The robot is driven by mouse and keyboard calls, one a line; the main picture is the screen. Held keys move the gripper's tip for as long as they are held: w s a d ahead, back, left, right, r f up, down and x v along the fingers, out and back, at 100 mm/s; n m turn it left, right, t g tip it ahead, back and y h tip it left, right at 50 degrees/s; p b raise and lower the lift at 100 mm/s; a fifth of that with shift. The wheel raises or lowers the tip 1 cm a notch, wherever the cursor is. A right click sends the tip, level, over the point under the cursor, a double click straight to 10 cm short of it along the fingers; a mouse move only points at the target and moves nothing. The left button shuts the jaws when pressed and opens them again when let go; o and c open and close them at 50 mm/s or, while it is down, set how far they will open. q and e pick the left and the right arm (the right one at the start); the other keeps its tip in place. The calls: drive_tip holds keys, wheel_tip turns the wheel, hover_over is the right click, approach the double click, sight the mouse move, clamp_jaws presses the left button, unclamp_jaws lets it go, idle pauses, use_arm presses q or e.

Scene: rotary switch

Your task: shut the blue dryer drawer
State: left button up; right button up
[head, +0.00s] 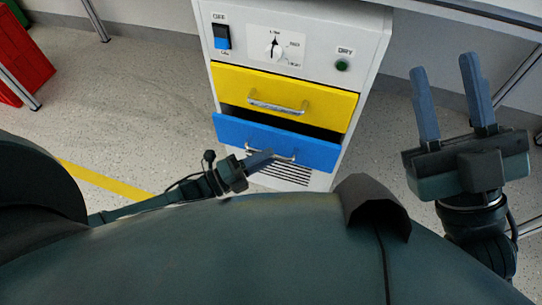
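The white dryer cabinet (371,50) stands in the middle of the head view. Its blue drawer (310,150) is the lower one and stands out a little, with a dark gap showing above its front. Its metal handle (288,157) is partly hidden by my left gripper (268,158). The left gripper's blue finger lies at the left part of the handle; I cannot tell whether it touches or how far apart its fingers are. My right gripper (451,95) is open and empty, pointing up to the right of the cabinet.
The yellow drawer (240,86) above looks shut. The panel has a rotary knob (274,48), a blue switch (222,38) and a green DRY button (342,65). A red crate (25,55) and table legs stand left.

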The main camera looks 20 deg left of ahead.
use_arm(q)
drive_tip(key=shift+x, duration=1.2)
drive_tip(key=shift+a, duration=0.1)
drive_tip(key=shift+c, duration=0.5)
clamp_jaws()
